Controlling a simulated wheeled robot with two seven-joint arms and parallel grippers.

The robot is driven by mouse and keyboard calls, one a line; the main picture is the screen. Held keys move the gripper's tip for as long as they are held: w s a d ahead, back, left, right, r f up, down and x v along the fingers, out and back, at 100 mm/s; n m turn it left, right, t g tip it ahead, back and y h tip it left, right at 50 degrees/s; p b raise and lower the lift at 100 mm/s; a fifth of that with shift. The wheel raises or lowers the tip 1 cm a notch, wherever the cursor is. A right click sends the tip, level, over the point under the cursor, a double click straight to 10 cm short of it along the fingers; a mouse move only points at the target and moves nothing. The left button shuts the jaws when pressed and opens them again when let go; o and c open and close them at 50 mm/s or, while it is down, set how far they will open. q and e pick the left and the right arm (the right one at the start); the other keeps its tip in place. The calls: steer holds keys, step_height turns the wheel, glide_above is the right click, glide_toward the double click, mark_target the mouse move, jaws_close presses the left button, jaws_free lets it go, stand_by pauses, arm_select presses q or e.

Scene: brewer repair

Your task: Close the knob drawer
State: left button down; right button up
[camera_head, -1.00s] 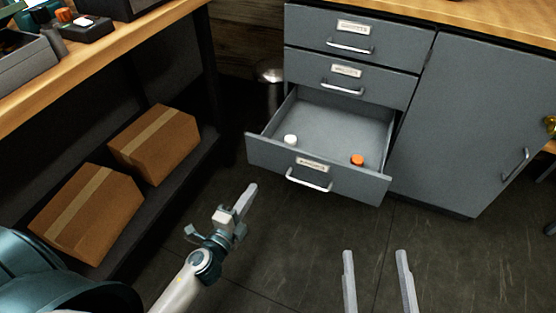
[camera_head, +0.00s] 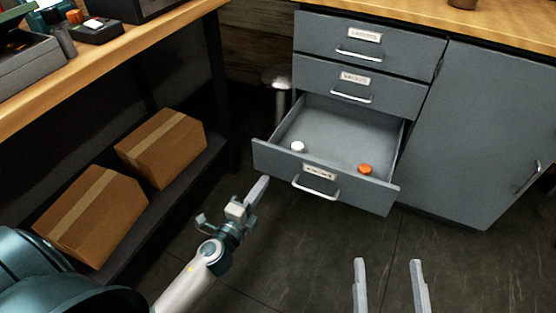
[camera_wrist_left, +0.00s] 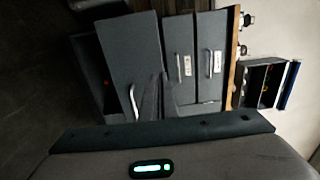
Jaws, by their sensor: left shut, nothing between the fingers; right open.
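The bottom drawer (camera_head: 276,158) of the grey cabinet stands pulled open. It has a silver handle (camera_head: 315,189) and a label on its front. A white knob (camera_head: 298,147) and an orange knob (camera_head: 365,169) lie inside it. My left gripper (camera_head: 258,190) is shut and empty, just in front of and left of the drawer front, apparently apart from it. In the left wrist view my shut fingers (camera_wrist_left: 152,98) point toward the drawer front (camera_wrist_left: 128,45). My right gripper (camera_head: 390,265) is open and empty above the floor, in front of the cabinet.
Two shut drawers (camera_head: 355,78) sit above the open one, and a cabinet door (camera_head: 485,130) is at right. A workbench (camera_head: 130,55) at left carries cardboard boxes (camera_head: 92,215) on its lower shelf. A metal stool (camera_head: 277,78) stands behind. Floor before the drawer is clear.

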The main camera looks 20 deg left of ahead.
arm_select(q)
glide_toward(283, 153)
steer(key=w, duration=0.5)
steer(key=shift+w, duration=0.7)
steer(key=shift+d, duration=0.1)
steer(key=shift+w, duration=0.15)
